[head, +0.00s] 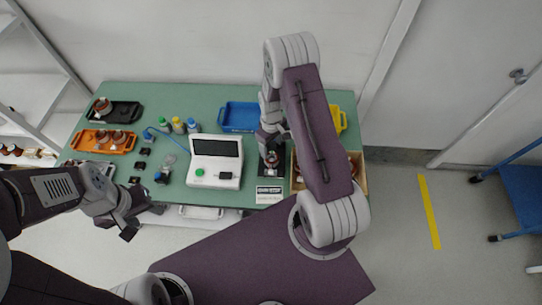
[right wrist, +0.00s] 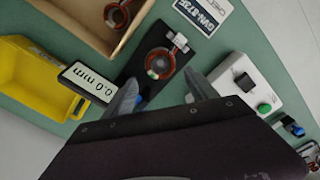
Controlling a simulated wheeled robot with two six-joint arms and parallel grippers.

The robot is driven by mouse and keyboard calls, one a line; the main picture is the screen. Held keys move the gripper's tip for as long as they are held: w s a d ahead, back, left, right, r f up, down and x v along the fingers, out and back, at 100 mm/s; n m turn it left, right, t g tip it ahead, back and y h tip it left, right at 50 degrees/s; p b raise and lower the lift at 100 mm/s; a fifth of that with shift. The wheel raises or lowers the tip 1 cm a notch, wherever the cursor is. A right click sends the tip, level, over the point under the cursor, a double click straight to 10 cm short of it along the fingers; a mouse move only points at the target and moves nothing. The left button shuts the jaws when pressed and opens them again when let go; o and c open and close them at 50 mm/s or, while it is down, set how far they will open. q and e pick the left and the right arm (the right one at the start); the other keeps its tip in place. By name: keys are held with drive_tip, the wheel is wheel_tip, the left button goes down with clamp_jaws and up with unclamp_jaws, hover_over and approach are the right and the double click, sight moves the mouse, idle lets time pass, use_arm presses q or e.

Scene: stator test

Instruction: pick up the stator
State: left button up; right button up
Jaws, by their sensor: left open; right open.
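A copper-coloured ring-shaped stator (right wrist: 160,63) lies on a black fixture (right wrist: 146,82) in the right wrist view. It also shows in the head view (head: 271,159), just below my right gripper (head: 270,142). In the right wrist view the fingers of my right gripper (right wrist: 161,92) are apart, pointing toward the stator with nothing between them. More stators lie in the orange tray (head: 87,141), the black tray (head: 126,113) and the open box (head: 360,180). My left gripper (head: 135,216) is open and empty, off the table's front left edge.
A white tester (head: 216,148) with a screen and green button stands left of the fixture. A gauge display (right wrist: 87,80) sits beside the fixture. A blue tray (head: 240,127) and a yellow bin (right wrist: 28,72) are nearby. Small bottles (head: 178,124) stand at the table's back left.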

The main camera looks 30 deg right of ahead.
sight(271, 159)
drive_tip(key=shift+a+f+p, duration=0.3)
drive_tip(key=shift+a+f, duration=0.2)
drive_tip(key=shift+d+f+p, duration=0.25)
drive_tip(key=shift+f+p, duration=0.1)
drive_tip(key=shift+f, duration=0.8)
drive_tip(key=shift+d+f, duration=0.25)
drive_tip(key=shift+f, duration=0.15)
drive_tip(key=f+p, duration=0.1)
drive_tip(key=f, duration=0.1)
drive_tip(key=f+p, duration=0.1)
drive_tip(key=f, duration=0.1)
drive_tip(key=shift+a+f, duration=0.2)
drive_tip(key=shift+f, duration=0.05)
use_arm(q)
wheel_tip(271, 159, up, 3)
drive_tip(key=shift+a+r, duration=0.15)
drive_tip(key=shift+r, duration=0.05)
use_arm(e)
drive_tip(key=shift+d+f, duration=0.2)
drive_tip(key=shift+f, duration=0.05)
use_arm(q)
drive_tip(key=shift+a, duration=0.1)
use_arm(e)
drive_tip(key=shift+a, duration=0.1)
clamp_jaws()
